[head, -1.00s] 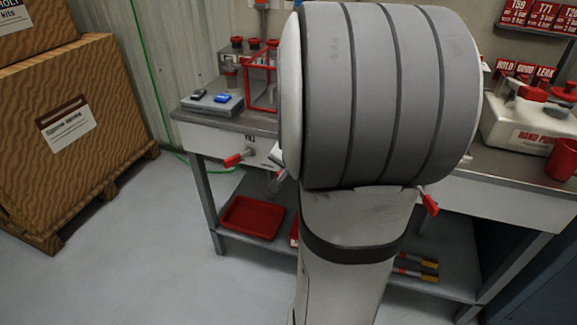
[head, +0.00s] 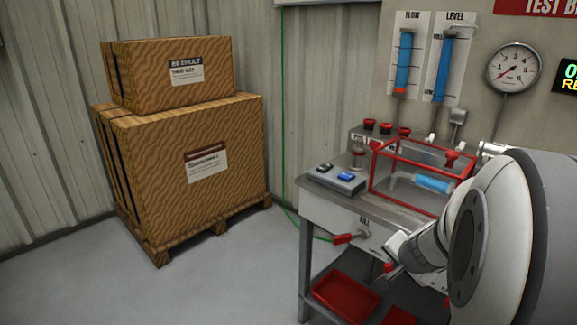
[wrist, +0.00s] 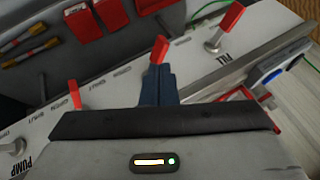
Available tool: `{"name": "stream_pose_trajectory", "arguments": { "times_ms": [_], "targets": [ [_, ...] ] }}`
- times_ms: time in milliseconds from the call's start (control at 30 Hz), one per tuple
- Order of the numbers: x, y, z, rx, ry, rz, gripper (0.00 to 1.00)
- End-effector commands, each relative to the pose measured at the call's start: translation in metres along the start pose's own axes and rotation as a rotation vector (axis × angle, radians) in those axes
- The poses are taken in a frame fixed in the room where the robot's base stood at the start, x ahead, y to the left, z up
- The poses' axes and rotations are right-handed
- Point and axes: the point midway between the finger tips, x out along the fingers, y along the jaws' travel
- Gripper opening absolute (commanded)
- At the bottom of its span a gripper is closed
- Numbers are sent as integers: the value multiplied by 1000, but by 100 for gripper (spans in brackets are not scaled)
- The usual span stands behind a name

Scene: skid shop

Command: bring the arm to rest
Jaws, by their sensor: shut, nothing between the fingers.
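My gripper (wrist: 158,86) shows in the wrist view as dark fingers held together, with nothing visible between them. It is over the front of the test bench, among the red-handled valves. In the wrist view a red valve handle (wrist: 158,50) shows right beyond the fingertips; I cannot tell whether they touch. The FILL valve handle (wrist: 231,15) is apart, to the upper right, and it also shows in the head view (head: 345,238). In the head view my arm fills the lower right and reaches to the bench front; the fingertips cannot be made out there.
The bench (head: 325,209) carries a red-framed clear guard (head: 408,150) and a small box (head: 340,180) with black and blue items. A red tray (head: 345,298) is on the lower shelf. Wooden crates (head: 190,165) stand at left. Floor before them is clear.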

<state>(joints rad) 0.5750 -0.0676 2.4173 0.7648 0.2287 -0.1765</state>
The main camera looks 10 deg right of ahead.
Motion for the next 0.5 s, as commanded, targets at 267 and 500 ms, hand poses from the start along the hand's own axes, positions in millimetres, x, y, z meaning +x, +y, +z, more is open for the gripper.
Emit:
{"name": "stream_pose_trajectory", "arguments": {
  "times_ms": [267, 500],
  "targets": [
    [-97, -80, 78, -435, -234, -89, 0],
    [-196, -82, 140, -900, -419, -27, 0]
  ]
}}
